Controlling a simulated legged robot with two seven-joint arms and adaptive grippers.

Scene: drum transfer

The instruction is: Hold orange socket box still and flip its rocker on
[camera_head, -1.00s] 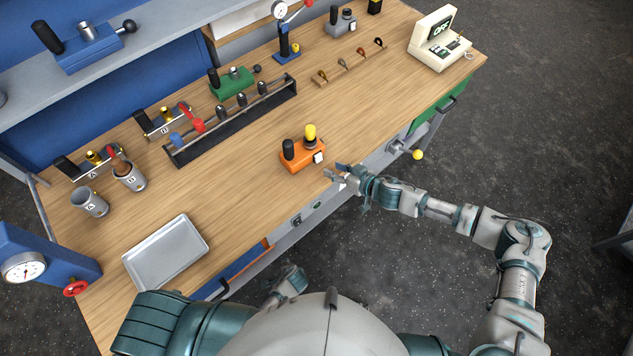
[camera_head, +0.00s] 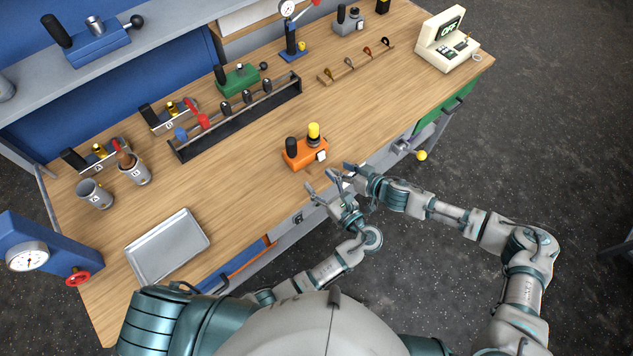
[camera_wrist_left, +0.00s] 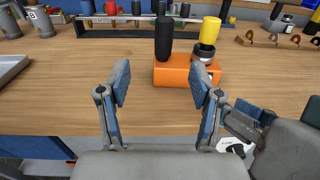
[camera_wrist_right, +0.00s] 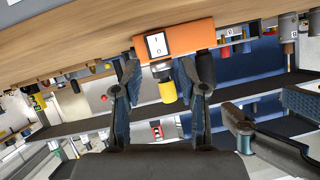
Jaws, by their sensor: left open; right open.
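The orange socket box (camera_head: 303,154) stands on the wooden bench near its front edge, with a black post and a yellow-topped post on it. Its white rocker (camera_head: 321,156) is on the right front side; the right wrist view shows it up close (camera_wrist_right: 157,45), marked I and O. My left gripper (camera_head: 322,189) is open and empty in front of the box at the bench edge; in the left wrist view the box (camera_wrist_left: 184,72) lies beyond its fingers. My right gripper (camera_head: 348,170) is open and empty, just right of the left one, close before the rocker side.
A black rack (camera_head: 240,118) stands behind the box. A silver tray (camera_head: 167,246) and grey cups (camera_head: 94,194) are to the left. A cream box with a display reading OFF (camera_head: 446,41) is at the far right. Bare bench lies around the orange box. My two grippers are close together.

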